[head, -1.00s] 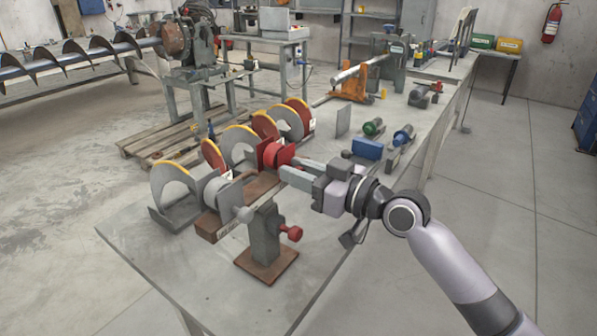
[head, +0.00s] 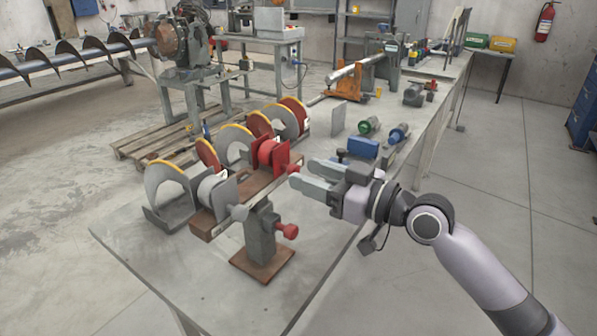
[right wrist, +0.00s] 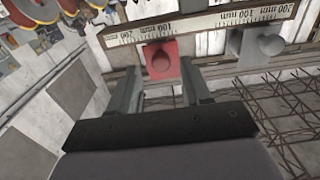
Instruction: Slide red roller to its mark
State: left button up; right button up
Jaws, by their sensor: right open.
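The red roller (head: 268,153) sits on the brown rail (head: 205,229), beside a red plate, with its red knob (head: 293,169) facing my right gripper. In the right wrist view, the red block with its round knob (right wrist: 161,59) sits below a ruler scale (right wrist: 200,22), near the 100 mm label. My right gripper (head: 305,174) is open and empty, its fingertips just to the right of the knob. In the wrist view the knob lies just beyond the gap between the fingertips (right wrist: 161,84). The roller's mark cannot be made out. My left gripper is not in view.
A grey roller (head: 210,188) and grey knob (head: 239,212) sit nearer on the rail. A clamp post with a lower red knob (head: 287,231) stands in front. A blue block (head: 363,147) lies behind the gripper.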

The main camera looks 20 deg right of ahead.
jog(key=v, duration=0.3)
dwell(0.5)
jog(key=s+f+m+h+p, duration=0.4)
jog(key=f+h+p, duration=0.1)
jog(key=f, duration=0.8)
jog(key=s+f+m+g+h+p, duration=0.1)
jog(key=s+f+g+h+p, duration=0.2)
jog(key=s+f, duration=1)
jog(key=s+p, duration=0.1)
jog(key=s, duration=0.1)
jog(key=shift+s+g+h, duration=0.25)
jog(key=shift+g+h, duration=0.15)
jog(key=shift+d, duration=0.15)
